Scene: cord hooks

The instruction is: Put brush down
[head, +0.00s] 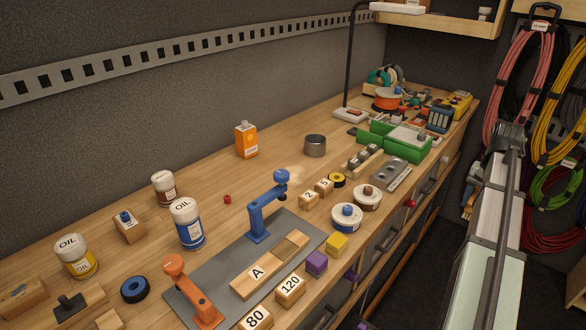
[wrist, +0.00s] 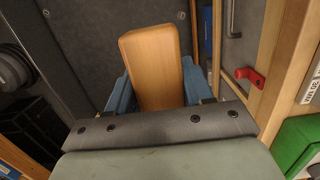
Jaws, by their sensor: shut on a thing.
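In the wrist view my gripper (wrist: 157,88) is shut on a plain wooden piece (wrist: 153,62), which I take to be the brush. Blue fingers press on both its sides, and it juts out beyond them. No bristles show, so I cannot confirm more of its shape. In the head view my arm stands at the right, off the bench's front edge over the aisle. Blue and tan parts beside it (head: 469,190) look like the fingers and the held brush, small and partly hidden by the arm. The wooden workbench (head: 215,170) lies left of it.
A small pale dust patch (head: 293,172) lies behind the numbered blocks. A grey mat (head: 215,268) carries blue and orange clamps and block A. Cords hang at the right. Bare wood lies mid-bench.

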